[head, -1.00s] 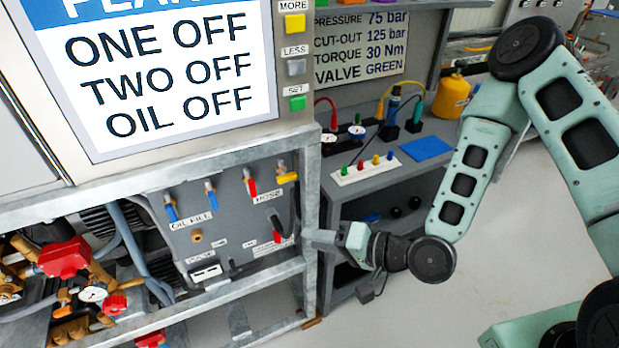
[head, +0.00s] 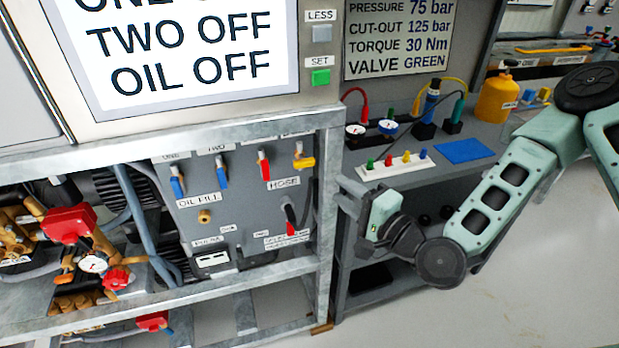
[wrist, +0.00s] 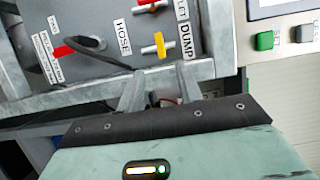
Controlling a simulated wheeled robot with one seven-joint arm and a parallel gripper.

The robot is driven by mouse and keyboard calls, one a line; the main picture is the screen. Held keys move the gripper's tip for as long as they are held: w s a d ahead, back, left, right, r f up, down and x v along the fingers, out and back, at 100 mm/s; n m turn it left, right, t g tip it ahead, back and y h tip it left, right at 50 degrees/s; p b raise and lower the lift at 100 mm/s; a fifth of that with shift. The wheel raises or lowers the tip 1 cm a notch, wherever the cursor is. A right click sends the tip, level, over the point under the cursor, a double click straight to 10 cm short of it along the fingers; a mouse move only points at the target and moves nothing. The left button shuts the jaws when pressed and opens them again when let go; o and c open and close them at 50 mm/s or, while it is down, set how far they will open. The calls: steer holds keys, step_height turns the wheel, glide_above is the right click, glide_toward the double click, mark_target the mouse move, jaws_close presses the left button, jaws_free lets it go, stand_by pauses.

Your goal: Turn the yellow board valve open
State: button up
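The yellow board valve (head: 304,161) is at the top right of the grey valve board (head: 240,215). Its yellow handle lies crosswise in the head view, on a brass body. In the wrist view the yellow valve (wrist: 156,46) shows beside the DUMP label, just beyond the fingers. My gripper (head: 350,190) is right of the board, a little below the yellow valve, beside the frame post. In the wrist view my gripper (wrist: 162,92) has its two grey fingers apart, with nothing visibly held. The fingertips are apart from the valve.
A red valve (head: 264,168) and two blue valves, including one at the left (head: 177,186), hang beside it. A red-handled lever (head: 291,222) is below. The galvanized frame post (head: 326,215) stands between gripper and board. A bench (head: 425,178) with gauges and plugs is behind.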

mark_target(307, 165)
steer(key=p+x, duration=0.1)
steer(key=x, duration=1)
steer(key=shift+a+p, duration=0.1)
steer(key=shift+p, duration=0.25)
steer(key=shift+s, duration=0.1)
jaws_close()
